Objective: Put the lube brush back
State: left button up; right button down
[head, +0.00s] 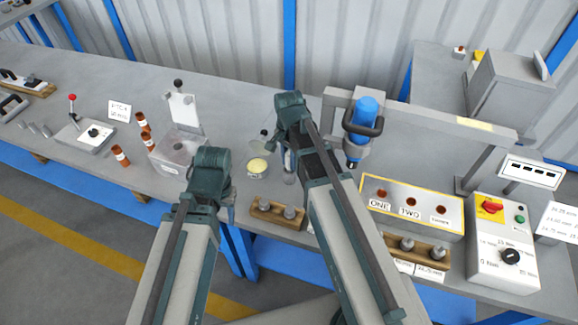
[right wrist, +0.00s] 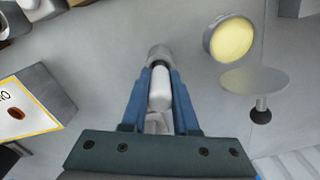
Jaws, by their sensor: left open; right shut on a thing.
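My right gripper (right wrist: 160,75) is shut on a pale, round-ended rod (right wrist: 160,92), which I take to be the lube brush. A short grey cylindrical part (right wrist: 160,54) shows at its far end; I cannot tell whether it is part of the brush or a separate holder. In the head view my right arm hides most of the brush. A round pot of yellow grease (head: 257,167) stands just left of the right gripper; it also shows in the right wrist view (right wrist: 232,38). My left gripper (head: 226,203) is open, its fingers mostly hidden by its wrist.
A wooden block with metal parts (head: 277,213) sits at the front edge. A blue tool (head: 364,122) hangs to the right above a yellow-edged panel (head: 410,207). A clear box (head: 178,152) stands left.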

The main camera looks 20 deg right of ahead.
pick_arm(q)
jog(key=shift+f, duration=0.15)
pick_arm(e)
jog(key=shift+f, duration=0.15)
pick_arm(q)
jog(key=shift+f, duration=0.1)
pick_arm(e)
jog(key=shift+f, duration=0.25)
jog(key=c, duration=0.7)
grip_release()
jog(key=shift+r, duration=0.15)
notch_tip(320, 180, up, 12)
jog(key=p, duration=1.2)
jog(key=shift+r, duration=0.15)
pick_arm(q)
notch_tip(320, 180, up, 12)
pick_arm(e)
jog(key=s+a+n, duration=0.3)
jog(key=s+n, duration=0.1)
jog(key=n, duration=0.1)
jog(key=s+a+n, duration=0.4)
jog(key=s+n, duration=0.1)
jog(key=s+a+n+h, duration=0.1)
jog(key=s+a+n, duration=0.2)
jog(key=s+n, duration=0.2)
jog(key=shift+s+a, duration=0.15)
jog(key=shift+a, duration=0.05)
